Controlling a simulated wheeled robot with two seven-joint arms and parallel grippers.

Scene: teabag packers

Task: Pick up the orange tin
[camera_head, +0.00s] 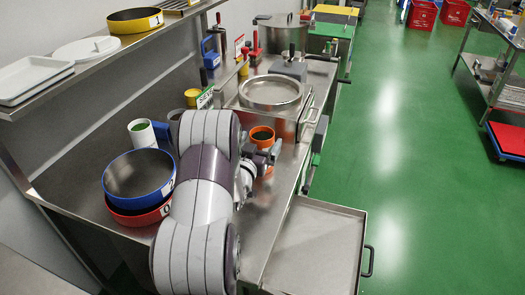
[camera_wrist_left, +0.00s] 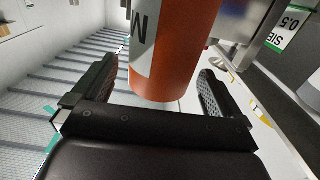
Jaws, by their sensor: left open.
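The orange tin (camera_head: 262,131) stands upright on the steel counter, with a dark green content at its open top. My left gripper (camera_head: 266,158) is at its near side, and my arm and gripper partly cover its lower part. In the left wrist view the tin (camera_wrist_left: 172,62) shows orange with a pale label bearing an "M". It lies between the two spread fingers of my left gripper (camera_wrist_left: 157,88), with a gap visible on the right side. My right gripper is not in view.
A white tin (camera_head: 142,133) and a blue sieve (camera_head: 139,176) stacked on a red one (camera_head: 137,214) stand left of my arm. A steel machine with a round pan (camera_head: 271,92) stands behind the tin. An open drawer (camera_head: 316,245) juts out at the counter's front right.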

